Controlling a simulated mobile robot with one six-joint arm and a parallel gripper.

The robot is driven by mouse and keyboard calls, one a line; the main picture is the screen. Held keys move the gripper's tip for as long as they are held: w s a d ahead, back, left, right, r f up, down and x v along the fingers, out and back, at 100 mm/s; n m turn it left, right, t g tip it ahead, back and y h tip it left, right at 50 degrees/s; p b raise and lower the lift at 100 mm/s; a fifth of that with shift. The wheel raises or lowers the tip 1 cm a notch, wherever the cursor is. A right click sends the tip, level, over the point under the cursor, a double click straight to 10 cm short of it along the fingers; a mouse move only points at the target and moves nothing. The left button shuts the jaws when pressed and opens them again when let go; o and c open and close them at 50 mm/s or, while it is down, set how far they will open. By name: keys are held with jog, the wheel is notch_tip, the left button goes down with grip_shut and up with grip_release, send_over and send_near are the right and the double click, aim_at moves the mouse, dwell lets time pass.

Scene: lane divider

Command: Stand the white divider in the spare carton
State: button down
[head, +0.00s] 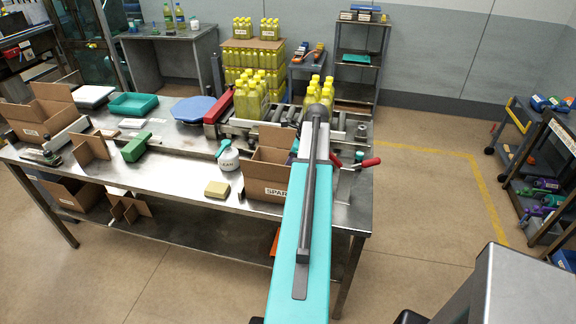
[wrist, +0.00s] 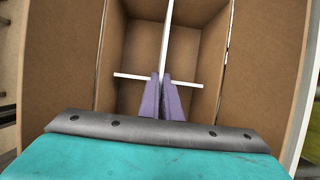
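The spare carton (head: 266,180) stands open on the steel table, its label partly hidden by my arm. In the wrist view the carton (wrist: 215,60) lies below me, with flaps spread and its brown floor visible. My gripper (wrist: 163,100) has purple fingers closed on the white divider (wrist: 166,40). The divider shows edge-on from above as thin crossing white strips over the carton's opening. The cross strip spans roughly between the side walls; the other strip runs past the top of the picture. I cannot tell how deep the divider sits. In the head view my arm hides the gripper and divider.
A white jar (head: 228,157) with a teal handle and a yellow sponge (head: 217,189) lie left of the carton. A brown cardboard divider (head: 90,148) and a green tool (head: 135,147) are farther left. Yellow bottles (head: 250,99) stand on the conveyor behind.

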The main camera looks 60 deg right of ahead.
jog(key=shift+f, duration=0.35)
jog(key=c, duration=1.9)
grip_release()
jog(key=shift+r, duration=0.1)
jog(key=b+v, duration=0.4)
jog(key=v, duration=0.9)
jog(key=shift+r, duration=0.3)
